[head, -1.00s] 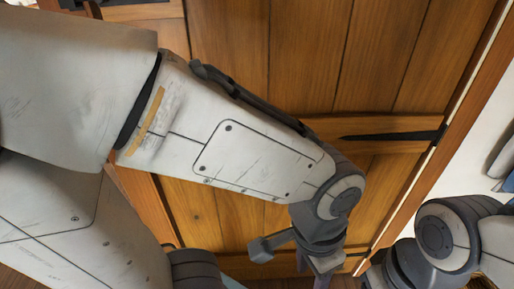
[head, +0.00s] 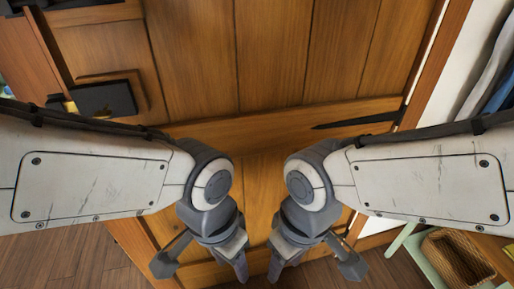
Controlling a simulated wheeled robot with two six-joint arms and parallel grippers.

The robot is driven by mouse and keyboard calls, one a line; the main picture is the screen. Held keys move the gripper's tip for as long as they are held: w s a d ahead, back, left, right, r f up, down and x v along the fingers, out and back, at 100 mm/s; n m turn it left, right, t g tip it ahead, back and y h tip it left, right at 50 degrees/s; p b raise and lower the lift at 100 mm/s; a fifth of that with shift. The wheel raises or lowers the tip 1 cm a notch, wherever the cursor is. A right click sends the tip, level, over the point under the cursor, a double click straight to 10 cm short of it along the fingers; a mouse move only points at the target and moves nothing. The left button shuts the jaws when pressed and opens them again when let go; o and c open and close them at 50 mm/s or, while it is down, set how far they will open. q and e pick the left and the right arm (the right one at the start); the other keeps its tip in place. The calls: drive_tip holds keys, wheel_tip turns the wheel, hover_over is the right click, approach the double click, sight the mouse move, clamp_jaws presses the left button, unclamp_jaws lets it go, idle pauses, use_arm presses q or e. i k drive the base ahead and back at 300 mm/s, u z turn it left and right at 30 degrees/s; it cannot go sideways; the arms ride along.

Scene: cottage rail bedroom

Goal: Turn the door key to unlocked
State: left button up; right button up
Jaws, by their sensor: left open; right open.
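The wooden plank door (head: 275,60) fills the middle of the head view. A black lock box (head: 104,98) sits on its left side, with a small yellow, brass-like piece (head: 70,106) at the box's left edge. I cannot tell whether that piece is the key, nor which way any key is turned. My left gripper (head: 203,264) is open and empty, low in front of the door, below and right of the lock box. My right gripper (head: 312,263) is open and empty beside it, further from the lock. Neither touches the lock box.
A black strap hinge (head: 355,121) lies on the door's right side. Clothes (head: 490,75) hang at the right. A wicker basket (head: 452,258) stands by a pale green frame at lower right. Wooden floor (head: 75,265) shows clear at lower left.

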sight(105, 114)
drive_tip(key=z, duration=0.5)
drive_tip(key=k, duration=0.9)
drive_tip(key=u, duration=1)
